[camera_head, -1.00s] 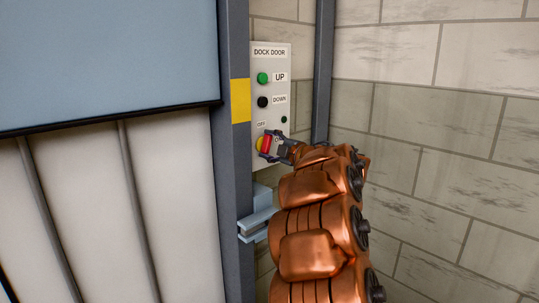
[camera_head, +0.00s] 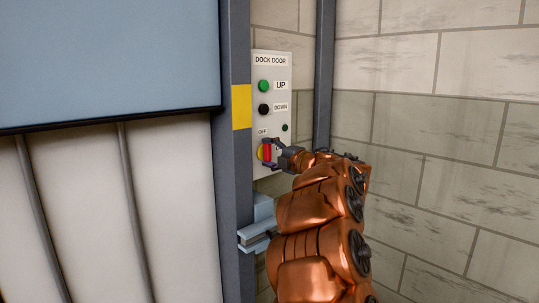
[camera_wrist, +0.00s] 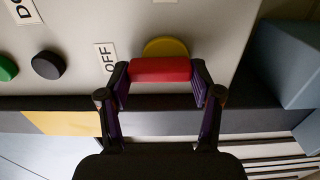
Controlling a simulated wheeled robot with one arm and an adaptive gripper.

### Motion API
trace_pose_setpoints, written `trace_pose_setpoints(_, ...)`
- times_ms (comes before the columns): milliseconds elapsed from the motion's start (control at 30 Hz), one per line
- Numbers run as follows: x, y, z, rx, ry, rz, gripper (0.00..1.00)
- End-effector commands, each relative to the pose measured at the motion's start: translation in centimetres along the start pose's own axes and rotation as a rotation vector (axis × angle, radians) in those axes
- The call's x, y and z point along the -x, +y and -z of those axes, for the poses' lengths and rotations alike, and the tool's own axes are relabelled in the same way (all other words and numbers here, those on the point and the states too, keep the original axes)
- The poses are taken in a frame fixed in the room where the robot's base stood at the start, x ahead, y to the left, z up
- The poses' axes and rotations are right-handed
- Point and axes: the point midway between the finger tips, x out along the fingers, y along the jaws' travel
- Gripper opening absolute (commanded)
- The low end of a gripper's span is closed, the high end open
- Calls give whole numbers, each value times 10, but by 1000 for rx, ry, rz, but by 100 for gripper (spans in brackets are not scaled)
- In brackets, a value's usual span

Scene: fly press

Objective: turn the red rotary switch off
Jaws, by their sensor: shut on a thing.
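The red rotary switch (camera_head: 267,152) has a red bar handle on a round yellow base (camera_wrist: 165,46), low on the dock door panel. Its bar stands about upright on the panel, just below the OFF label (camera_head: 262,132). The label also shows in the wrist view (camera_wrist: 106,58). My gripper (camera_head: 269,154) comes from the right and is shut on the bar. In the wrist view the two fingers of my gripper (camera_wrist: 160,76) sit at the two ends of the red bar (camera_wrist: 160,69). Any ON label is hidden in the head view.
The grey panel (camera_head: 285,68) carries a green UP button (camera_head: 264,86), a black DOWN button (camera_head: 264,109) and a small dark green lamp (camera_head: 285,128). A grey post with a yellow band (camera_head: 241,108) stands close on the left. A pale blue bracket (camera_head: 257,232) juts out below.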

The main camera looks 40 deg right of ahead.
Motion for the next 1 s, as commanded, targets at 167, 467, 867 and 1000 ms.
trace_pose_setpoints(167, 0, -1, 0, 1, 0, 2, 68)
trace_pose_setpoints(467, 0, 0, 0, 0, 0, 1, 90)
trace_pose_setpoints(867, 14, 0, -1, 0, -1, 0, 90)
trace_pose_setpoints(1000, 38, 0, -2, -1, -6, 1, 90)
